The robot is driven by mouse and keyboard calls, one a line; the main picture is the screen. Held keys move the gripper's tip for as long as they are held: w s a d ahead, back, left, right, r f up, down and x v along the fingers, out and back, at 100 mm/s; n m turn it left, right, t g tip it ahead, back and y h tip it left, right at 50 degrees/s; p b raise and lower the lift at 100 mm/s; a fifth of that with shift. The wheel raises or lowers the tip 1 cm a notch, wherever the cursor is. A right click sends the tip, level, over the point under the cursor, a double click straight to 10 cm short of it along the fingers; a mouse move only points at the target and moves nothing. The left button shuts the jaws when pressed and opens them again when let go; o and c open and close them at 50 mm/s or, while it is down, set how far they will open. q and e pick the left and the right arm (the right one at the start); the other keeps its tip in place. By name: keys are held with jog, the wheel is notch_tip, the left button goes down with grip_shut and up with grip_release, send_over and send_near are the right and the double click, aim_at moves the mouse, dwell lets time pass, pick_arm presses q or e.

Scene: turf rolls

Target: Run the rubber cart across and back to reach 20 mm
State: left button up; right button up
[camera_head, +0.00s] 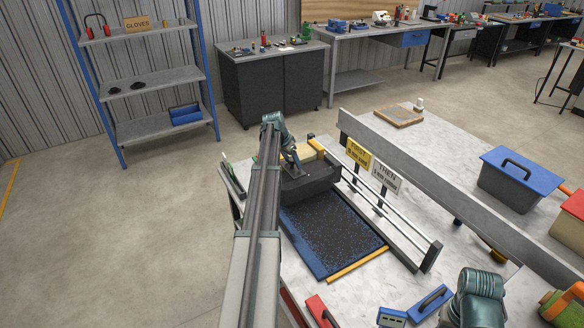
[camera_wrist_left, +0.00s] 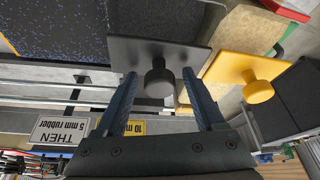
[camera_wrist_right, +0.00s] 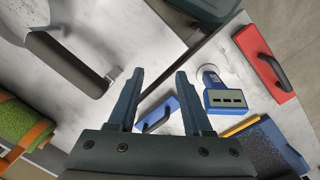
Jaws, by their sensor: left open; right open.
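The dark rubber cart (camera_head: 312,180) sits across the rails at the far end of the speckled blue-black bed (camera_head: 330,228). In the left wrist view its black plate shows a round black knob (camera_wrist_left: 158,78). My left gripper (camera_wrist_left: 160,85) is open, its fingertips on either side of that knob; I cannot tell whether they touch it. A yellow cart (camera_head: 317,146) with a yellow knob (camera_wrist_left: 259,88) stands just beyond. Signs read "FIRST" (camera_head: 358,153) and "THEN 5 mm rubber" (camera_head: 386,178). My right gripper (camera_wrist_right: 160,75) is open and empty above the table's near side.
A long grey beam (camera_head: 440,198) crosses the table. A blue-lidded box (camera_head: 518,178) stands right. Rails (camera_head: 392,215) run beside the bed.

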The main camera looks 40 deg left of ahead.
pick_arm(q)
grip_shut()
dwell(0.4)
dwell(1.1)
